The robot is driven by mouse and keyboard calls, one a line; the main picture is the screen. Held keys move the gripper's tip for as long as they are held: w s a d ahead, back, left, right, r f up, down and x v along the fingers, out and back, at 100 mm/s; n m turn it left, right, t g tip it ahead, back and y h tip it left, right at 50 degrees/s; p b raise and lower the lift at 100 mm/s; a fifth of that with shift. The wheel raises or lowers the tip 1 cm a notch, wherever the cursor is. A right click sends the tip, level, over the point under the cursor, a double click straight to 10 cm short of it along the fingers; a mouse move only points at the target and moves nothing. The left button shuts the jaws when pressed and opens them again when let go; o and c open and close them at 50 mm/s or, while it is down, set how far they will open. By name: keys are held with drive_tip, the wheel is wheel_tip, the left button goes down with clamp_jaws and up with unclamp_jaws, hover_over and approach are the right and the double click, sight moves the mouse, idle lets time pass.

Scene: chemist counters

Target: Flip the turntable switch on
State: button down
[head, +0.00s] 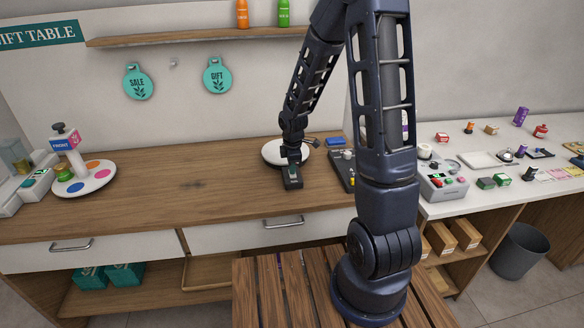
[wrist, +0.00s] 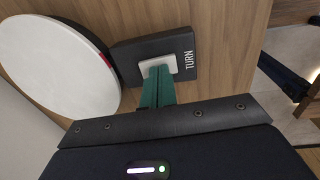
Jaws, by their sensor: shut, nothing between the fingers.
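The turntable is a round white disc (head: 272,152) on the wooden counter, left of my gripper; it also shows in the wrist view (wrist: 55,62) with a small red mark at its edge. Beside it is a black switch box (wrist: 187,52) marked TURN, with a pale switch plate (wrist: 172,62) on top. In the head view the dark box (head: 293,185) sits just below my gripper. My gripper (wrist: 158,72), with teal fingers, is shut and empty, its tips at the switch plate. The fingers cover part of the switch, so I cannot tell its position or whether they touch.
A dark panel (head: 341,172) with small items stands close to the right of my gripper. A white round stand (head: 88,180) with coloured dots and a FRONT sign is far left. The counter (head: 190,190) between is clear. A shelf (head: 190,36) runs above.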

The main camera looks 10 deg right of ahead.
drive_tip(key=shift+r, duration=0.15)
wheel_tip(320, 180, up, 14)
drive_tip(key=s, duration=0.2)
drive_tip(key=shift+f, duration=0.2)
idle(0.3)
drive_tip(key=shift+w, duration=0.15)
drive_tip(key=shift+w+d, duration=0.1)
drive_tip(key=shift+w, duration=0.6)
approach(293, 177)
drive_tip(key=w+f, duration=0.1)
drive_tip(key=f, duration=0.1)
drive_tip(key=w+f, duration=0.1)
drive_tip(key=f, duration=0.1)
drive_tip(key=w+f, duration=0.2)
drive_tip(key=shift+d+f, duration=0.1)
drive_tip(key=shift+f, duration=0.05)
idle(0.4)
drive_tip(key=shift+w, duration=0.1)
